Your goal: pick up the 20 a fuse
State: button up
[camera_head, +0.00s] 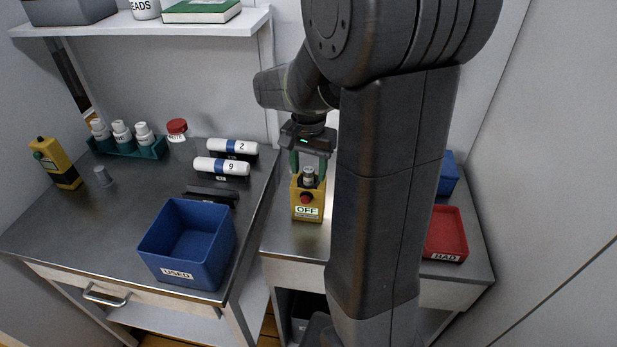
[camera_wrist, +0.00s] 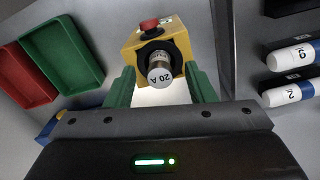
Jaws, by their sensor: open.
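The 20 A fuse (camera_wrist: 160,70) is a small metal cylinder with a pale end marked "20 A". It stands in the top of a yellow box (camera_wrist: 182,40) with a red button and an "OFF" label. In the head view the fuse (camera_head: 308,177) sits upright in the yellow box (camera_head: 307,198) on the right-hand bench. My gripper (camera_head: 309,166) is above the box, pointing down, with its green fingers apart on either side of the fuse. In the wrist view my gripper (camera_wrist: 160,92) is open, and I cannot tell whether a finger touches the fuse.
A red tray marked "BAD" (camera_head: 446,236) and a green tray (camera_wrist: 62,52) stand on the same bench. On the left bench are a blue "USED" bin (camera_head: 163,262), two white cylinders marked 2 (camera_head: 232,146) and 9 (camera_head: 221,166), and a bottle rack (camera_head: 128,149).

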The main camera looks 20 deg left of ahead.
jog(key=shift+f, duration=0.55)
grip_shut()
